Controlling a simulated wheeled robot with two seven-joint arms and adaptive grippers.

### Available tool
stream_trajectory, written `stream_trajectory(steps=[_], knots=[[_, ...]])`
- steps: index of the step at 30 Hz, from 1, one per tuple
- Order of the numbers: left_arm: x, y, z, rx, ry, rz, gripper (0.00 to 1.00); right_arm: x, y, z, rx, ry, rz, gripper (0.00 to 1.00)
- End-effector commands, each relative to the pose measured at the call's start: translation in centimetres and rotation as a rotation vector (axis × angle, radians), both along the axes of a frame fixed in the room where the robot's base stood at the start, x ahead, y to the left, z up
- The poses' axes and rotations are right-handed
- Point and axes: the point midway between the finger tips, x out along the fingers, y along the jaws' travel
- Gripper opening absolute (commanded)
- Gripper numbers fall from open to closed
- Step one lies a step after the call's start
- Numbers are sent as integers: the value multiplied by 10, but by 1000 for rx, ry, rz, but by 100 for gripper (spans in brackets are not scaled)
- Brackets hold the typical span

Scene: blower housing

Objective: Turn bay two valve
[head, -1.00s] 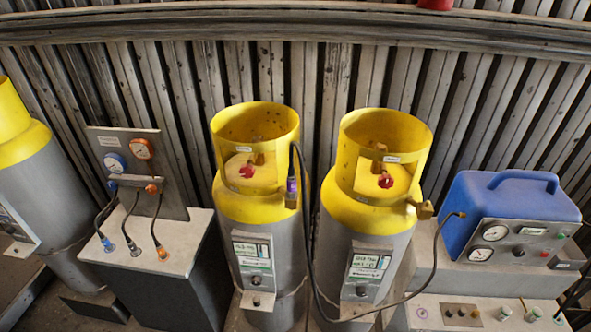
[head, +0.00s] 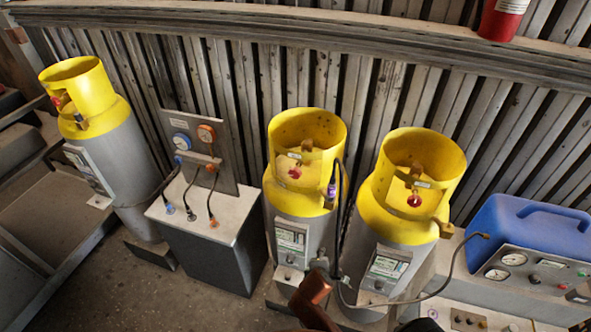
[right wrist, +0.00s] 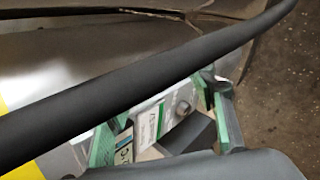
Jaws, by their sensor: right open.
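Three grey cylinders with yellow collars stand in the head view: far left (head: 110,155), middle (head: 296,190) and right (head: 385,212). Red valve knobs show inside the collars of the middle one (head: 295,173) and right one (head: 414,201), and at the far-left one (head: 57,103). Bay numbers are too small to read. In the right wrist view my right gripper (right wrist: 165,120) is open, its green-edged fingers apart before a white label (right wrist: 150,125) and a small round knob (right wrist: 183,108) on a cylinder. I cannot tell whether they touch. My left gripper is out of view.
A black hose (right wrist: 120,85) crosses close in front of my right gripper; in the head view it loops from the middle cylinder (head: 400,302). A gauge stand (head: 200,150) is left of the middle cylinder. A blue case (head: 520,230) stands right.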

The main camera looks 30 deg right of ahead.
Motion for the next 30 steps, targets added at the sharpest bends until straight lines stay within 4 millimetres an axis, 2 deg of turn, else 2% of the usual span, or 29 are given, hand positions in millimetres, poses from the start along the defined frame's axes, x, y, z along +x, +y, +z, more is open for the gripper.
stream_trajectory(steps=[1, 6, 8, 12, 15, 18, 21, 23, 30], knots=[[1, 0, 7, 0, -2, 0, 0, 13, 0, 29, -76, 3, 49, 50], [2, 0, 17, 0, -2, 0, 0, 47, -1, 112, -382, 64, 207, 50], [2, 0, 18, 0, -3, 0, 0, 62, 2, 140, -511, 100, 270, 50], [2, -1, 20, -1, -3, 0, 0, 101, 21, 206, -863, 223, 411, 50], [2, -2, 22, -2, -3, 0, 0, 121, 38, 252, -1095, 328, 471, 50], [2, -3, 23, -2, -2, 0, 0, 133, 53, 287, -1262, 415, 499, 50], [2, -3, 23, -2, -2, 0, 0, 139, 62, 305, -1356, 470, 509, 50], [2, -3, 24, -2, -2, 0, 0, 141, 63, 311, -1382, 488, 510, 50], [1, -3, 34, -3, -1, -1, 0, 162, 40, 315, -1396, 497, 510, 50]])
